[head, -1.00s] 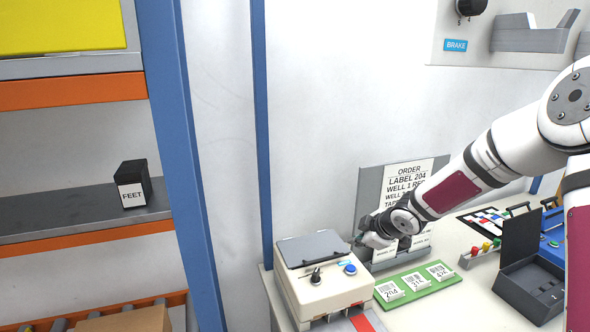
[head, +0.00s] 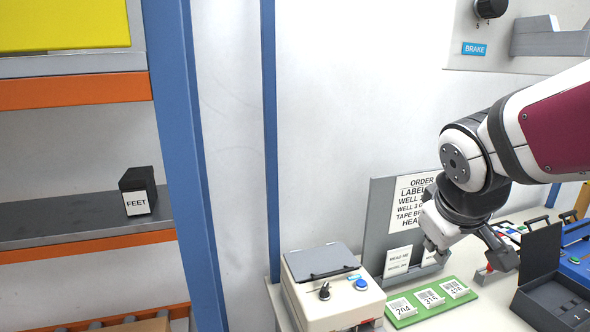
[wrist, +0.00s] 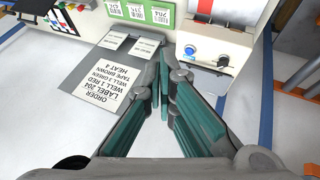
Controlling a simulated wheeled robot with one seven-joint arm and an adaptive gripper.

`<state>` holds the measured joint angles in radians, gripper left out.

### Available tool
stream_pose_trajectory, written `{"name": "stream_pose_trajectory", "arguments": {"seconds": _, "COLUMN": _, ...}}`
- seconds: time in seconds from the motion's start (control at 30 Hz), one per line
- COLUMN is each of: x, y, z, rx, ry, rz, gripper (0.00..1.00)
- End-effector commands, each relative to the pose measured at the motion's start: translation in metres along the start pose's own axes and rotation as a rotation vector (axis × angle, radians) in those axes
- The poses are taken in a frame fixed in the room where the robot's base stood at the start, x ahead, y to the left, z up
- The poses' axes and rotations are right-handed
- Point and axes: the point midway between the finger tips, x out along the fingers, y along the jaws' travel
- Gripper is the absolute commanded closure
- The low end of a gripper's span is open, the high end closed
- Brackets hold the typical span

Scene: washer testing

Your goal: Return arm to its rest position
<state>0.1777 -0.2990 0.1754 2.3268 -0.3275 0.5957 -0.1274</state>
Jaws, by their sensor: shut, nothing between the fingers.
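My arm (head: 545,125) reaches in from the right in the head view. Its folded wrist hangs over the back of the bench, in front of the order board. My gripper (wrist: 162,62) is shut and empty in the wrist view, its two fingertips meeting. In the head view the gripper is small and its fingers are hard to make out. In the wrist view it points toward the gap between the order board (wrist: 110,80) and the white machine (wrist: 215,45). It appears to touch nothing.
The white machine (head: 330,305) with a blue button stands at the front left of the bench. A green strip (head: 425,318) with several labels lies beside it. An open black box (head: 550,300) is at right. A shelf (head: 60,228) holds a box marked FEET (head: 137,190).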

Motion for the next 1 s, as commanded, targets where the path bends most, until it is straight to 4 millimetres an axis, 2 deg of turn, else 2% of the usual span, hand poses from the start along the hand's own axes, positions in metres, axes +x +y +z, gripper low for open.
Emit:
{"name": "stream_pose_trajectory", "arguments": {"seconds": 0.03, "x": -0.013, "y": -0.004, "z": 0.009, "rx": 0.044, "ry": 0.005, "rz": -0.007, "gripper": 1.00}}
{"name": "stream_pose_trajectory", "arguments": {"seconds": 0.2, "x": -0.046, "y": -0.026, "z": 0.045, "rx": 0.201, "ry": 0.001, "rz": -0.070, "gripper": 1.00}}
{"name": "stream_pose_trajectory", "arguments": {"seconds": 0.4, "x": -0.072, "y": -0.054, "z": 0.081, "rx": 0.346, "ry": 0.001, "rz": -0.171, "gripper": 1.00}}
{"name": "stream_pose_trajectory", "arguments": {"seconds": 0.5, "x": -0.079, "y": -0.063, "z": 0.091, "rx": 0.385, "ry": 0.002, "rz": -0.210, "gripper": 1.00}}
{"name": "stream_pose_trajectory", "arguments": {"seconds": 0.67, "x": -0.084, "y": -0.070, "z": 0.098, "rx": 0.412, "ry": -0.001, "rz": -0.238, "gripper": 1.00}}
{"name": "stream_pose_trajectory", "arguments": {"seconds": 1.0, "x": -0.084, "y": -0.070, "z": 0.098, "rx": 0.413, "ry": -0.002, "rz": -0.239, "gripper": 1.00}}
